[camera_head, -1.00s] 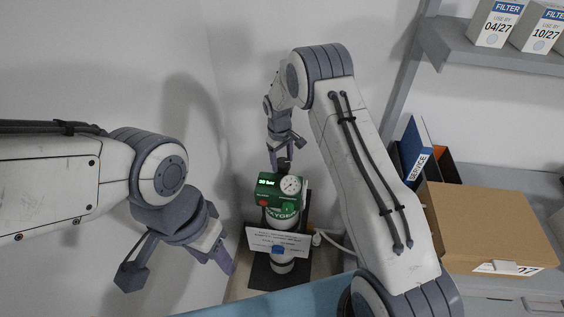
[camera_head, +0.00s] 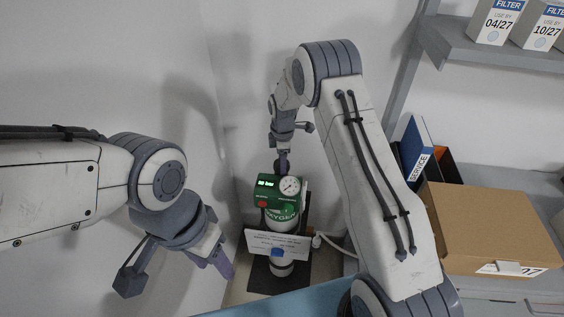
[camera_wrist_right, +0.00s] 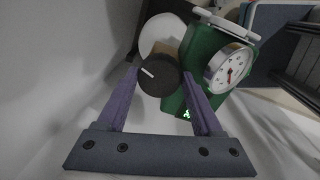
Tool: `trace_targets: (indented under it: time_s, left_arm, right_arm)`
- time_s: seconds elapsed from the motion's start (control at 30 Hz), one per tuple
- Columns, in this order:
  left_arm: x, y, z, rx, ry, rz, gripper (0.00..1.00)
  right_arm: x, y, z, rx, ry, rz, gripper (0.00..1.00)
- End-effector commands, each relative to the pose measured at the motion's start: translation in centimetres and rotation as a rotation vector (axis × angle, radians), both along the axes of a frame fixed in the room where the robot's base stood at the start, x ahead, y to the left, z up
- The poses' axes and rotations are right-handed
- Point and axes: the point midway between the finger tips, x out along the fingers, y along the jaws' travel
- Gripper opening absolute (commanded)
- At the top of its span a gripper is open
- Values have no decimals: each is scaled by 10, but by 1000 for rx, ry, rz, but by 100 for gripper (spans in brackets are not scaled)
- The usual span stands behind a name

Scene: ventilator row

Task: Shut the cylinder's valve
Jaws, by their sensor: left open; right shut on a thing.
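The oxygen cylinder (camera_head: 280,222) stands upright in the corner, with a green valve head (camera_head: 268,200) that carries a lit display and a round gauge (camera_head: 290,185). In the right wrist view the black valve knob (camera_wrist_right: 163,76) with a white mark sits between the purple fingers of my right gripper (camera_wrist_right: 160,82), beside the green head (camera_wrist_right: 208,52) and the gauge (camera_wrist_right: 230,68). My right gripper (camera_head: 282,164) is shut on the knob from above. My left gripper (camera_head: 178,275) is open and empty, left of the cylinder. In the head view the knob is hidden by my gripper.
A white label card (camera_head: 278,244) hangs on the cylinder's front. A blue surface (camera_head: 300,300) lies in front. A cardboard box (camera_head: 487,228) and a blue service binder (camera_head: 416,150) stand on the right shelf. Walls are close behind and left.

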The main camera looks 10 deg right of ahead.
Motion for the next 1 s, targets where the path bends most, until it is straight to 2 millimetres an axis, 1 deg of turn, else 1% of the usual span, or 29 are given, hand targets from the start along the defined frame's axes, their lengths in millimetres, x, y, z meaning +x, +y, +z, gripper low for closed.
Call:
trace_targets:
  time_s: [0.2,0.43,0.7,1.0]
  left_arm:
    - [0,0,-4,0,0,0,50]
    - [0,0,-7,0,0,0,50]
    - [0,0,-8,0,0,0,50]
    - [0,0,-8,0,0,0,50]
  right_arm:
    - [1,-1,0,0,-2,166,12]
    - [1,-1,0,0,-2,289,12]
    - [1,-2,1,0,-2,353,12]
    - [2,-2,1,0,-2,365,12]
